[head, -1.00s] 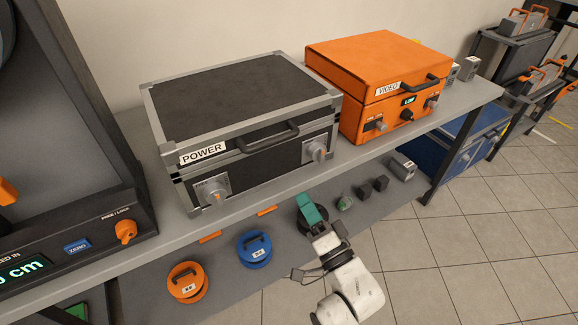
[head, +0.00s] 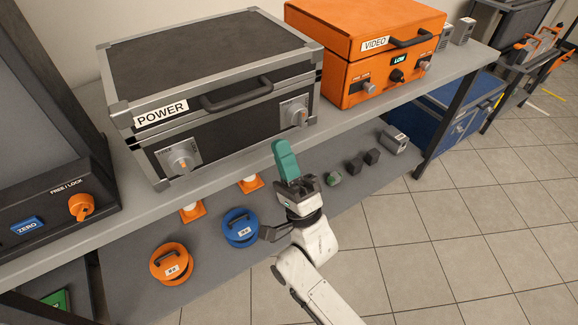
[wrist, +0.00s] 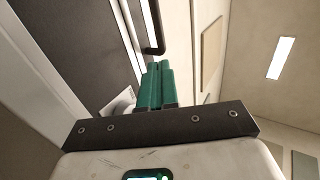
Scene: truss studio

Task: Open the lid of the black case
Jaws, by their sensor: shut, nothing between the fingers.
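The black case (head: 212,66) with grey metal edging and a POWER label stands on the grey bench, its lid closed. Its front has a black handle (head: 236,96) on the lid and two latches, a left latch (head: 181,160) and a right latch (head: 295,113). My gripper (head: 282,150), with green fingers, is shut and empty in front of the case, below and left of the right latch. It is apart from the case in the head view. In the wrist view the green fingers (wrist: 158,82) point towards the case's handle (wrist: 153,28).
An orange case (head: 365,50) labelled VIDEO stands to the right on the bench (head: 350,115). An orange disc (head: 171,263) and a blue disc (head: 240,228) lie on the lower shelf, with small dark blocks (head: 363,161). A dark device (head: 60,190) with an orange knob is at left.

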